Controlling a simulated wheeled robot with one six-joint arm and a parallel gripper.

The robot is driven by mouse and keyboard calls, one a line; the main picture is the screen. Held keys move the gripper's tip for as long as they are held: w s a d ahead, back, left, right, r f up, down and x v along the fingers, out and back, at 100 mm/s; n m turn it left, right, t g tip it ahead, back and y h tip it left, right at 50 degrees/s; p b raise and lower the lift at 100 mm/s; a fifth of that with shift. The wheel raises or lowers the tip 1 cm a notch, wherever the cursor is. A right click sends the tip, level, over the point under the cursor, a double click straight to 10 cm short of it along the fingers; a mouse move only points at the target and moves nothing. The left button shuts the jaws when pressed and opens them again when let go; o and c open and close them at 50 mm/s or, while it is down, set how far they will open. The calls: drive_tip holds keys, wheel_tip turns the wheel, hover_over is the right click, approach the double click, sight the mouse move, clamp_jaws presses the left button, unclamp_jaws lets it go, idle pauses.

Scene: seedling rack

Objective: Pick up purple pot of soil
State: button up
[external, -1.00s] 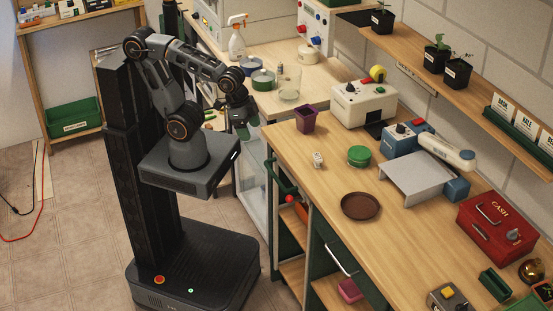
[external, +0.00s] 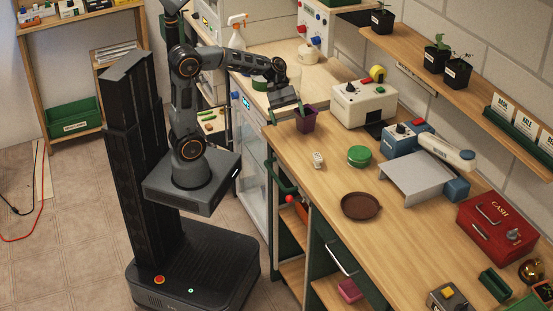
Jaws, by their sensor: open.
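The purple pot (external: 308,121) stands upright on the wooden counter near its far left corner. Its inside is too small in the picture to tell the soil clearly. My gripper (external: 287,112) is at the pot's left side, with its fingers open and reaching toward the pot's upper part. One finger overlaps the pot's rim in the picture. I cannot tell whether the fingers touch the pot or straddle it.
A white machine (external: 364,103) stands right of the pot. Counter space just in front of the pot is clear.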

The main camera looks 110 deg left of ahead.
sight(311, 123)
drive_tip(key=a+n+t, duration=0.1)
drive_tip(key=a, duration=0.1)
drive_tip(key=a+n+t+b, duration=0.1)
drive_tip(key=a+n, duration=0.1)
drive_tip(key=a, duration=0.1)
drive_tip(key=a+n+t, duration=0.1)
drive_tip(key=a, duration=0.1)
drive_tip(key=shift+a+f+n+h, duration=0.15)
drive_tip(key=shift+a+n+h, duration=0.05)
drive_tip(key=shift+n+h, duration=0.1)
drive_tip(key=a+n, duration=0.1)
drive_tip(key=s+a+f+t, duration=0.1)
drive_tip(key=a+n+b, duration=0.1)
drive_tip(key=a, duration=0.1)
drive_tip(key=shift+s+f+n, duration=0.3)
drive_tip(key=shift+s+f, duration=0.05)
drive_tip(key=shift+s, duration=0.05)
drive_tip(key=shift+w+a+b+x, duration=0.15)
drive_tip(key=shift+b+x, duration=0.1)
drive_tip(key=shift+x, duration=1.6)
drive_tip(key=shift+w+a+b+x, duration=0.15)
drive_tip(key=shift+b+x, duration=0.1)
drive_tip(key=shift+x, duration=1.65)
drive_tip(key=shift+r, duration=0.15)
drive_tip(key=c, duration=1)
drive_tip(key=shift+c, duration=0.3)
drive_tip(key=shift+r+t, duration=0.15)
drive_tip(key=shift+t, duration=0.15)
